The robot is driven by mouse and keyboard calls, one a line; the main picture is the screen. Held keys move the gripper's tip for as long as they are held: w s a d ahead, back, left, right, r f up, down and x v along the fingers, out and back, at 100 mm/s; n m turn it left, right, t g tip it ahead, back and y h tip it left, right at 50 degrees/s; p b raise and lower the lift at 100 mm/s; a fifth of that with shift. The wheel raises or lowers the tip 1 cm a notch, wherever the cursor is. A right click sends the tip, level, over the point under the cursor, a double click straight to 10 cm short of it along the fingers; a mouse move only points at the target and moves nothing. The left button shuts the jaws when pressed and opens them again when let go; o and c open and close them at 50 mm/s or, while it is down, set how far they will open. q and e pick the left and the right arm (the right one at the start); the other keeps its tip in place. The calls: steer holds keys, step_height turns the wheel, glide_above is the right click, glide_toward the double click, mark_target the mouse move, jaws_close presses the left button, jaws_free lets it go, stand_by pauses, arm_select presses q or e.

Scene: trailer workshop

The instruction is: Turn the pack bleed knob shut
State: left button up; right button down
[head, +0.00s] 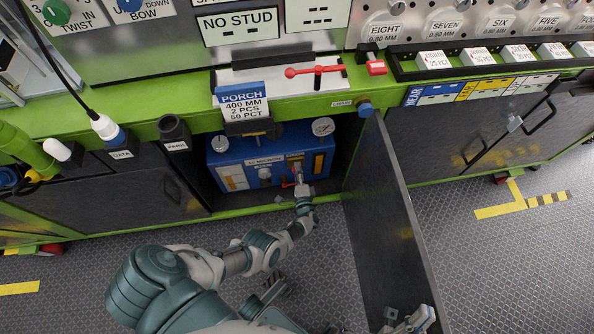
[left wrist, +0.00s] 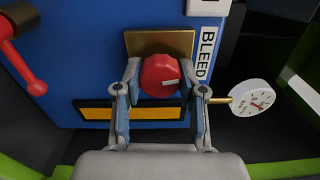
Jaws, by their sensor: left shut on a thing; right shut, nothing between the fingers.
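The bleed knob (left wrist: 160,75) is round and red, on a brass plate (left wrist: 183,43) beside the upright BLEED label (left wrist: 207,55). A white mark on its face points right in the left wrist view. My left gripper (left wrist: 161,84) has one finger on each side of the knob and is shut on it. In the head view my left gripper (head: 302,190) reaches into the open cabinet, to the front of the blue pack (head: 222,155), and hides the knob. My right gripper (head: 408,322) is shut and empty at the bottom edge, low by the open door.
The dark cabinet door (head: 395,220) stands open to the right of my left arm. A green bench edge (head: 190,118) runs above the cabinet.

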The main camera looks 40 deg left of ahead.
arm_select(q)
steer(key=shift+d+f+m, duration=0.25)
steer(key=shift+d+m, duration=0.1)
steer(key=shift+m, duration=0.75)
steer(key=o, duration=1.1)
steer(key=shift+a+f, duration=0.1)
steer(key=shift+f, duration=0.05)
steer(key=shift+o, duration=0.2)
steer(key=shift+a+r, duration=0.1)
steer(key=shift+r, duration=0.1)
steer(key=v, duration=1.2)
steer(key=shift+f, duration=0.1)
